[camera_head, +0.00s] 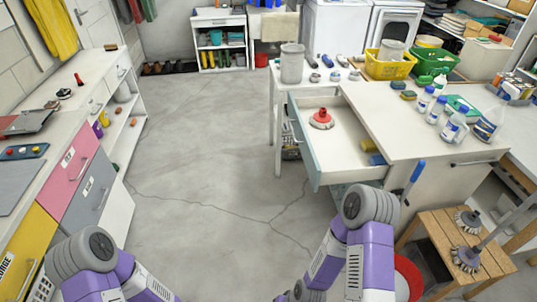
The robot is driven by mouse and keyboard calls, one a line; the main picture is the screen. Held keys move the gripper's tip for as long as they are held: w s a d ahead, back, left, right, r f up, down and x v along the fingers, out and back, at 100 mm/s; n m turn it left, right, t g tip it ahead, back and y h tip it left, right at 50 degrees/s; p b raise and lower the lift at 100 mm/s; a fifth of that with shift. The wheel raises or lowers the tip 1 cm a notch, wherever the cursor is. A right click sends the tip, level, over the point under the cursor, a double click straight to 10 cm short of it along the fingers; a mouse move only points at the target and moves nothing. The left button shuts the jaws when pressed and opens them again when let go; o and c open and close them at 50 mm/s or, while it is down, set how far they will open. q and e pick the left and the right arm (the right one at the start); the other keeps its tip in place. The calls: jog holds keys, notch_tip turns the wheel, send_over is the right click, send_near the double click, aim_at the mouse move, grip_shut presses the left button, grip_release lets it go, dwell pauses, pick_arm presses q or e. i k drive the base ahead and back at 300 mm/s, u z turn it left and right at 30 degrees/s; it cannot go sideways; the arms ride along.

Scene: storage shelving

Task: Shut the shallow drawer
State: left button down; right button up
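The shallow drawer (305,158) is pulled open from the white cabinet (420,110) on the right. Its pale teal front faces left, toward the open floor, and stands well out from the cabinet. A red and white round brush-like item (321,119) lies inside, with a yellow sponge (368,145) and a blue-and-yellow one (377,159) near the cabinet side. My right arm bends in front of the drawer's near end, with its forearm going down to the bottom edge. My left arm is at the bottom left. Neither gripper's fingers show.
Several bottles, sponges and a yellow basket (389,66) stand on the cabinet top. A wooden stool (455,250) with brushes and a red-rimmed bucket (408,278) are at the lower right. A counter with coloured drawers (70,165) lines the left. The middle floor is clear.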

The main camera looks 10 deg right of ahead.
aim_at(334, 156)
jog(key=i, duration=0.7)
jog(key=z, duration=0.85)
jog(key=i, duration=0.4)
jog(key=z, duration=0.4)
